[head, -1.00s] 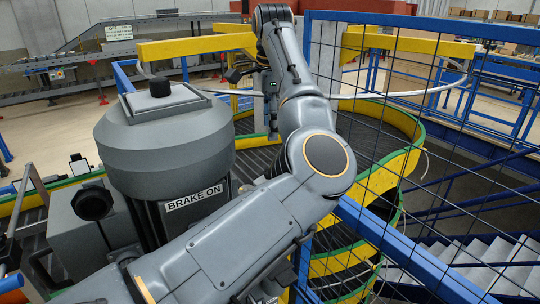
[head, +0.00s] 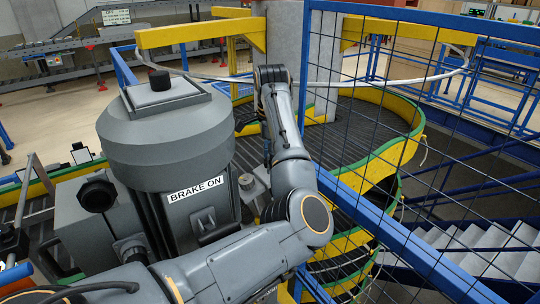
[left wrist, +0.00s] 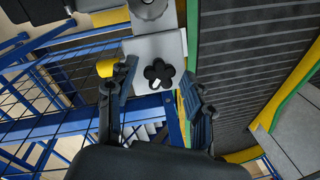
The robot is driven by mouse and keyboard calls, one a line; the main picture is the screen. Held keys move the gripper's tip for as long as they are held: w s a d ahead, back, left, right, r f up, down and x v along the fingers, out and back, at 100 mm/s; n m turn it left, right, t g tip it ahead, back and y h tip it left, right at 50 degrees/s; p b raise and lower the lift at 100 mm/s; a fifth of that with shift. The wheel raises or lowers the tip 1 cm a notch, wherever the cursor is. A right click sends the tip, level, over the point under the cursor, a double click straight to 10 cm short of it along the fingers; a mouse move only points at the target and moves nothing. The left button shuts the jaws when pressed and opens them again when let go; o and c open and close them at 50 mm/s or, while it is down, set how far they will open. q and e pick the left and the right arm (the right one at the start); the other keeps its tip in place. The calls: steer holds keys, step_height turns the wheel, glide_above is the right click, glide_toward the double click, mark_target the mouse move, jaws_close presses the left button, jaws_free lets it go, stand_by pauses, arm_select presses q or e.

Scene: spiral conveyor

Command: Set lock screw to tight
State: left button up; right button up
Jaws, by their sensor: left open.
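The lock screw, a black star-shaped knob (left wrist: 158,74), shows in the left wrist view on a light grey plate (left wrist: 172,45). My left gripper (left wrist: 158,84) is open, with one dark finger on each side of the knob in the picture. I see no contact between fingers and knob, and cannot tell the remaining distance. In the head view my left gripper (head: 246,126) is mostly hidden by its own arm beside the grey brake housing, and I cannot make out the star knob. My right gripper is not in view.
A large grey housing (head: 165,135) labelled BRAKE ON stands left of my arm. A blue fence with dark mesh (head: 400,140) is close on the right. The dark spiral conveyor (head: 355,130) with yellow and green edges curves behind. Light stairs (head: 480,250) lie lower right.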

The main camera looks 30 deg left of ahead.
arm_select(q)
steer(key=shift+c, duration=0.4)
jaws_close()
steer(key=shift+d+f+m+b, duration=0.1)
steer(key=shift+f+m+b, duration=0.05)
steer(key=shift+m+b, duration=0.7)
steer(key=m+t+b, duration=0.1)
steer(key=m+b, duration=0.3)
steer(key=m+t+b, duration=0.1)
steer(key=m+b, duration=0.3)
steer(key=b, duration=0.1)
steer(key=shift+s+f+y, duration=0.1)
steer(key=shift+s+y, duration=0.05)
steer(key=shift+y, duration=0.15)
steer(key=shift+m+t+b, duration=0.5)
steer(key=shift+m+b, duration=1.25)
steer(key=shift+m, duration=0.2)
